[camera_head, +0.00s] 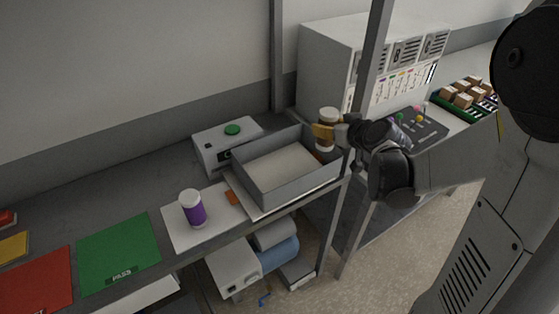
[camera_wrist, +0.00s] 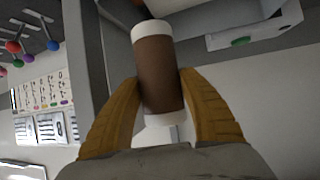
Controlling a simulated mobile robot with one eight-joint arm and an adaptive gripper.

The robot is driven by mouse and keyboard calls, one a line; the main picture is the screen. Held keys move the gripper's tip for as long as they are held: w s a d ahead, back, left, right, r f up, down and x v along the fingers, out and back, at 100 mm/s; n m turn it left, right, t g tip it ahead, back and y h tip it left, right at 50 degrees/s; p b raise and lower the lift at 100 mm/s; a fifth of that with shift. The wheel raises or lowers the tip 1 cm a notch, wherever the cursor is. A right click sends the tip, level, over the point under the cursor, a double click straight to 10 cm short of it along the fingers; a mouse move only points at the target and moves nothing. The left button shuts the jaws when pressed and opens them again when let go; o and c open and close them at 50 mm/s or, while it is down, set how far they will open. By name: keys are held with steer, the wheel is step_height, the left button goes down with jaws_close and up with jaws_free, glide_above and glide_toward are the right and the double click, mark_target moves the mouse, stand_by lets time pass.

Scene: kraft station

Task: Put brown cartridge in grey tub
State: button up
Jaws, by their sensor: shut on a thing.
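The brown cartridge (camera_head: 328,132) has white ends and stands roughly upright between the orange fingers of my gripper (camera_head: 322,132). The wrist view shows my gripper (camera_wrist: 162,82) shut on the cartridge (camera_wrist: 160,72), with one finger on each side. The grey tub (camera_head: 295,188) is an open, shallow box on the bench, with a pale floor. In the head view the cartridge appears over the tub's right back corner. Its exact height above the tub cannot be told.
A purple cartridge with white ends (camera_head: 193,208) stands on a white mat left of the tub. A white device with a green button (camera_head: 231,146) is behind the tub. A metal post (camera_head: 366,75) rises beside my arm. A large grey cabinet (camera_head: 330,62) stands at the back.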

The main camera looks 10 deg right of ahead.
steer(key=w+a+f+b, duration=0.1)
steer(key=a+f, duration=0.2)
steer(key=w+a+f+b, duration=0.2)
steer(key=a+f, duration=0.2)
steer(key=w+a+f+b, duration=0.1)
steer(key=a+f+b, duration=0.1)
steer(key=a+f, duration=0.1)
steer(key=shift+w+a+f, duration=0.3)
steer(key=shift+a+f, duration=0.1)
steer(key=shift+f, duration=0.1)
steer(key=shift+r, duration=0.1)
steer(key=shift+f+b, duration=0.5)
steer(key=shift+f, duration=0.15)
steer(key=o, duration=1.3)
